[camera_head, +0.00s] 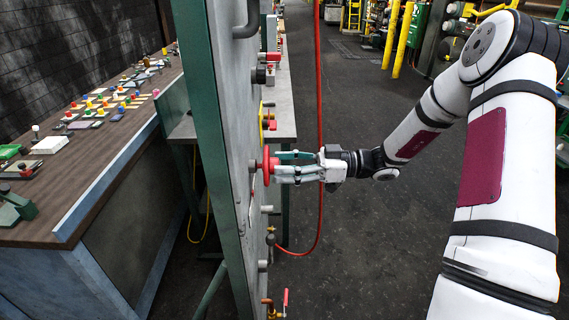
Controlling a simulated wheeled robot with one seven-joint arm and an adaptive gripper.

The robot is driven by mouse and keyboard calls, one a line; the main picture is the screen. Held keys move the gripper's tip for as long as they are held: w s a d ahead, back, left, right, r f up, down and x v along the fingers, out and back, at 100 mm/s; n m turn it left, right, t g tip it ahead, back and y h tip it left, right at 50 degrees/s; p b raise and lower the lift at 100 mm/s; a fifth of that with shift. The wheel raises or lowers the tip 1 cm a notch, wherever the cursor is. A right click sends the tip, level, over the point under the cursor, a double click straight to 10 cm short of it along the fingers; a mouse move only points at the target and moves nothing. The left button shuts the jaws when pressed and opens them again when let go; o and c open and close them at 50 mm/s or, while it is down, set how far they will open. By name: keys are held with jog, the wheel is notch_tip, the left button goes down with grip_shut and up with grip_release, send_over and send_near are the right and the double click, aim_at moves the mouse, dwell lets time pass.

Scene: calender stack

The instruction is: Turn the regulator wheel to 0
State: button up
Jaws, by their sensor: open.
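The regulator wheel is most likely the red round wheel (267,166) on the side of the grey panel (228,110), seen almost edge-on. Its scale and the 0 mark cannot be read from here. My gripper (277,168) reaches in from the right, level with the wheel, with its fingers pointing left. The fingers are apart, one above the other, and their tips are at the wheel's rim. Whether they touch the wheel cannot be told.
Other fittings stick out of the panel, including a red-handled valve (285,300) low down. A red hose (319,120) hangs behind my gripper. The dark floor (360,240) is clear under my arm.

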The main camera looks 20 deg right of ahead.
jog(key=shift+w+a, duration=0.1)
jog(key=shift+a, duration=0.15)
jog(key=c, duration=1.2)
jog(key=shift+o, duration=0.2)
